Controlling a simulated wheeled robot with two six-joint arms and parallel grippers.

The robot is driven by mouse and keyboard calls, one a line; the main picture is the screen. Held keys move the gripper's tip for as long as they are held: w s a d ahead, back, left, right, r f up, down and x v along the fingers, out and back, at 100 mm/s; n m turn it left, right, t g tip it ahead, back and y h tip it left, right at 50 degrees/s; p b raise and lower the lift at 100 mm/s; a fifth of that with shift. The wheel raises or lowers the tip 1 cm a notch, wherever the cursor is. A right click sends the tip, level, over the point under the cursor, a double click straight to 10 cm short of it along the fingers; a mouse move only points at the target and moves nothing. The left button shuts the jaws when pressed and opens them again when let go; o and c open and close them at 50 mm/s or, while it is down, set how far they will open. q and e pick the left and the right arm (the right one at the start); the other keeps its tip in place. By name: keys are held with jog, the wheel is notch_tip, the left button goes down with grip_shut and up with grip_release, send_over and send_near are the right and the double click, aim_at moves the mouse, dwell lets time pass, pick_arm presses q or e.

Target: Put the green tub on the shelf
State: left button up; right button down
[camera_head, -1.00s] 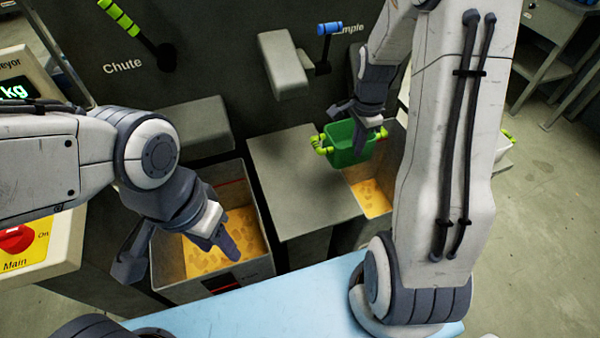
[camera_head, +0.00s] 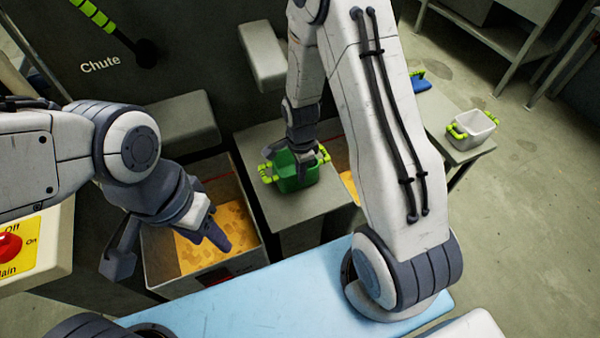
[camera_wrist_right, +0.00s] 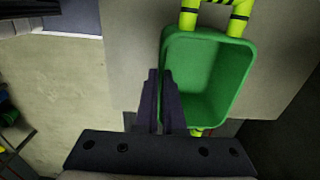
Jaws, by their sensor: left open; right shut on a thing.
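The green tub (camera_head: 297,172) is an empty, open-topped box with yellow-green handles. It is upright over the top of the grey shelf-like block (camera_head: 268,208) between two bins; I cannot tell whether it touches that surface. My right gripper (camera_head: 308,157) is shut on the tub, at its rim. In the right wrist view the closed fingers (camera_wrist_right: 161,100) overlap the left side of the green tub (camera_wrist_right: 207,75), and the exact contact is partly hidden. My left gripper (camera_head: 168,248) is open and empty, over the front of the left bin.
The left bin (camera_head: 161,263) holds yellow-brown pieces. The right bin's yellow contents (camera_head: 350,183) are mostly hidden behind my right arm. A white tub (camera_head: 473,128) with green handles and a blue item (camera_head: 421,82) stand on a side table. A grey ledge (camera_head: 180,122) juts above the left bin.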

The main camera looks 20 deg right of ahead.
jog(key=shift+f, duration=0.2)
jog(key=shift+f, duration=0.2)
jog(key=c, duration=1)
grip_release()
jog(key=shift+r, duration=0.15)
